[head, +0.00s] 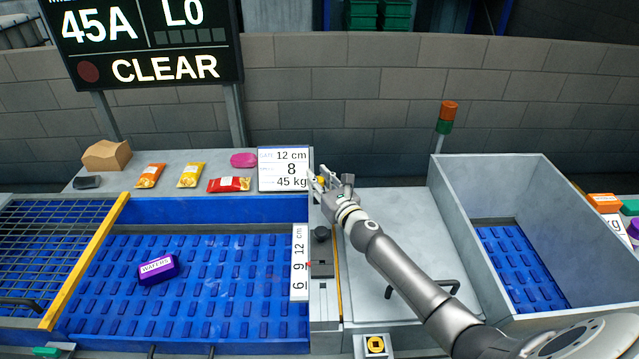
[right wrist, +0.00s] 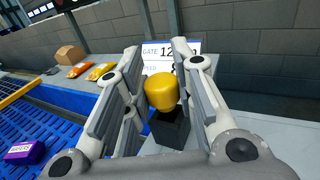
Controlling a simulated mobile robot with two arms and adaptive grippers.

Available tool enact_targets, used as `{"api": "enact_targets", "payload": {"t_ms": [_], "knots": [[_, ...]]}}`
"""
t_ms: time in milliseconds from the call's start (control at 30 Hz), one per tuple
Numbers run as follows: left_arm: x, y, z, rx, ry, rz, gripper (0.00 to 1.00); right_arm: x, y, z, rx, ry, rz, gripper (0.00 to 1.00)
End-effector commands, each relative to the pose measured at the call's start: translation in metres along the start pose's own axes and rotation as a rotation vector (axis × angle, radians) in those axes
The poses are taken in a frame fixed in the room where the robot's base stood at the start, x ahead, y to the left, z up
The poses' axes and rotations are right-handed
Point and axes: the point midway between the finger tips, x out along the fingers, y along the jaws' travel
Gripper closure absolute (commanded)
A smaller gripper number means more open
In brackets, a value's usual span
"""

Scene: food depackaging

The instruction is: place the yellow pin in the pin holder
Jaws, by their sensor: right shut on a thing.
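The yellow pin (right wrist: 161,92) shows a rounded yellow head between the two fingers of my right gripper (right wrist: 160,85) in the right wrist view. A black square block (right wrist: 170,128) is directly below the yellow head; I cannot tell whether it is the pin holder or whether the pin sits in it. In the head view my right gripper (head: 329,184) is at the far end of the grey strip, by the white sign, shut on the yellow pin (head: 320,181), which is mostly hidden by the fingers. My left gripper is not in view.
A white sign (head: 284,168) stands just behind my right gripper. The blue conveyor (head: 215,285) carries a purple pack (head: 158,269). A grey-walled bin (head: 490,185) is at the right. Snack packs lie on the back ledge.

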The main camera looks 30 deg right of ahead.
Motion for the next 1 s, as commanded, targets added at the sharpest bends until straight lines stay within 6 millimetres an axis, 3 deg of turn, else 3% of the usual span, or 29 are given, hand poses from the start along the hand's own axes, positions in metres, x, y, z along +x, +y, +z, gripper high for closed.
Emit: {"api": "enact_targets", "payload": {"t_ms": [400, 433, 567, 1000], "knots": [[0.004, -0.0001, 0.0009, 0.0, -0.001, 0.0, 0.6, -0.0001, -0.0002, -0.0058, 0.0, -0.001, -0.001, 0.99], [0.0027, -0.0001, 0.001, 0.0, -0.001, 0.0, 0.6, -0.0001, -0.0003, -0.0043, 0.0, -0.001, -0.001, 0.72], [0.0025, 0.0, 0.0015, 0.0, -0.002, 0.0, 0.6, -0.0001, -0.0002, -0.0042, -0.001, 0.0, 0.0, 0.55], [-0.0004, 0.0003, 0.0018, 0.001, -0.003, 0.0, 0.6, -0.0024, 0.0, -0.001, -0.002, 0.001, 0.0, 0.54]]}}
